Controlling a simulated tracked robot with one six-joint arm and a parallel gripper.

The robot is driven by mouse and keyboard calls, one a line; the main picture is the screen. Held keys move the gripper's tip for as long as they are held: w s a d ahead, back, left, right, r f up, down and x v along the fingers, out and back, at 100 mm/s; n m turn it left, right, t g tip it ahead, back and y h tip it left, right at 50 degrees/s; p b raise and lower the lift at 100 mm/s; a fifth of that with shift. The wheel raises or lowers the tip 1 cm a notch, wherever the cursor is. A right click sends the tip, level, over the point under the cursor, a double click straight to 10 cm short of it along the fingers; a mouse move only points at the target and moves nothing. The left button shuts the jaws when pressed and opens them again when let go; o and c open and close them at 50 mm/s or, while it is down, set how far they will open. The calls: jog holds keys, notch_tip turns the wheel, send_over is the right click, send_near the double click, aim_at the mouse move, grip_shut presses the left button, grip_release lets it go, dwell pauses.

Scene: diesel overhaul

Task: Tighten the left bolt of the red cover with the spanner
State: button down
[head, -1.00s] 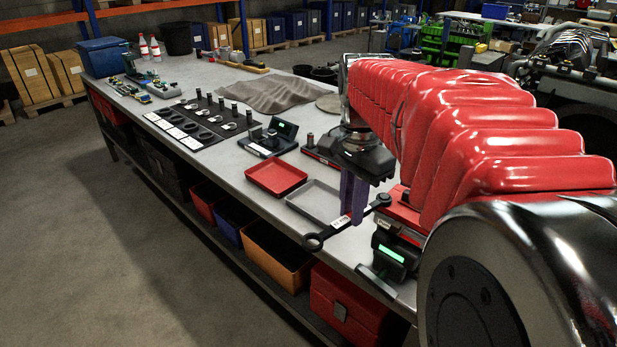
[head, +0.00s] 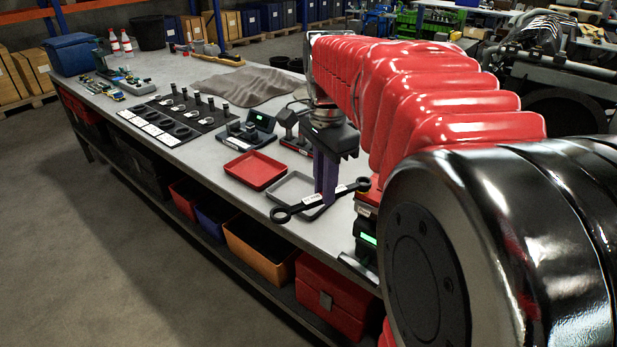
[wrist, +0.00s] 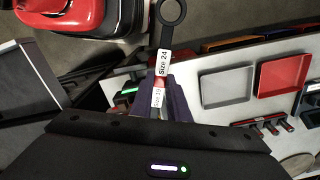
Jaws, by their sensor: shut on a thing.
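My gripper (head: 327,192) points down over the bench near its front edge, its purple fingers shut on the dark spanner (head: 289,211). The spanner lies roughly level, crossing in front of the grey tray, with one ring end out to the left and the other to the right. In the wrist view the spanner (wrist: 165,42) shows one ring at the top and a label reading "Size 24". I cannot make out the red cover or its left bolt. A red block (head: 368,197) right of the spanner is partly hidden by my arm; I cannot tell what it is.
A red tray (head: 233,177) and a grey tray (head: 271,193) lie on the bench (head: 210,140). A device with a green screen (head: 365,240) stands at the front right. A black mat with parts (head: 150,118) and a crumpled cloth (head: 240,88) lie farther back.

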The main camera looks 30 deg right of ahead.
jog(key=shift+r, duration=0.3)
jog(key=s+n, duration=0.2)
jog(key=shift+s+d+n, duration=0.1)
jog(key=shift+s+n, duration=0.05)
jog(key=shift+n, duration=0.15)
dwell(0.4)
jog(key=shift+s+d+n, duration=0.2)
jog(key=shift+s+n, duration=0.35)
jog(key=shift+n, duration=0.1)
jog(key=shift+s+d+n, duration=0.15)
jog(key=shift+s+n, duration=0.35)
jog(key=shift+n, duration=0.15)
